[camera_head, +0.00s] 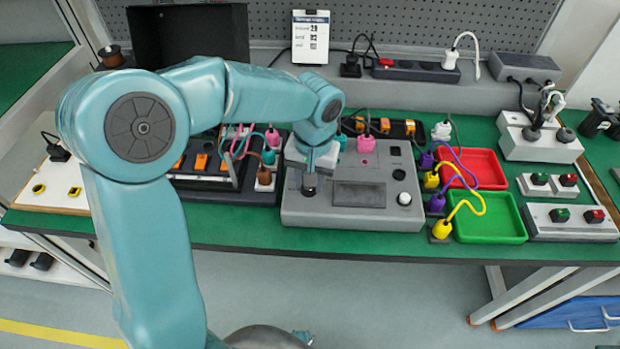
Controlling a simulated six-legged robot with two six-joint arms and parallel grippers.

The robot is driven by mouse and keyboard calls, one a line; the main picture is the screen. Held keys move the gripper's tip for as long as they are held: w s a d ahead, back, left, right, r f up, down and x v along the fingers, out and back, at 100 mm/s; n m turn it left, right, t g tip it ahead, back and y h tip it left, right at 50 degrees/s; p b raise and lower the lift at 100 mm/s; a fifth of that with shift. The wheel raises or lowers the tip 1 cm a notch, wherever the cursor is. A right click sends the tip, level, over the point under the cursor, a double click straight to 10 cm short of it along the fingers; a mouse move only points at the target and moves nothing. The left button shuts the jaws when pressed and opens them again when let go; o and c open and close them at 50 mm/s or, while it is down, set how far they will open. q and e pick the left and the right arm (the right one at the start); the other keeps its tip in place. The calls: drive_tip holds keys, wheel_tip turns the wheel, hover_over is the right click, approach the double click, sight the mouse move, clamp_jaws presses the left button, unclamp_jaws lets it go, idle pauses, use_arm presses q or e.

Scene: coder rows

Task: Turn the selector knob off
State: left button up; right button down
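A grey control box (345,218) stands on the green bench top, with a dark rectangular panel (359,195) in its middle. On its right side are a black round control (398,175) and a white knob (404,198). My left gripper (311,178) points down over the left part of the box. A dark upright piece (309,185) shows right at its tip; I cannot tell whether this is the selector knob or the fingertips, nor whether they touch. The finger gap is hidden by the steep view. My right gripper is not in view.
Coloured plugs and cables, including a yellow cable (470,205), lie right of the box. A red tray (472,168) and a green tray (488,218) are further right. A dark rack with orange parts (201,162) stands left. A perforated panel (400,25) closes the back.

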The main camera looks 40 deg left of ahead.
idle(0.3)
use_arm(q)
drive_tip(key=o, duration=1)
drive_tip(key=shift+o, duration=0.2)
wheel_tip(320, 180, up, 16)
drive_tip(key=p, duration=0.2)
drive_tip(key=shift+d+r+p, duration=0.2)
drive_tip(key=shift+d+p, duration=0.15)
drive_tip(key=shift+d, duration=0.05)
drive_tip(key=shift+w, duration=0.1)
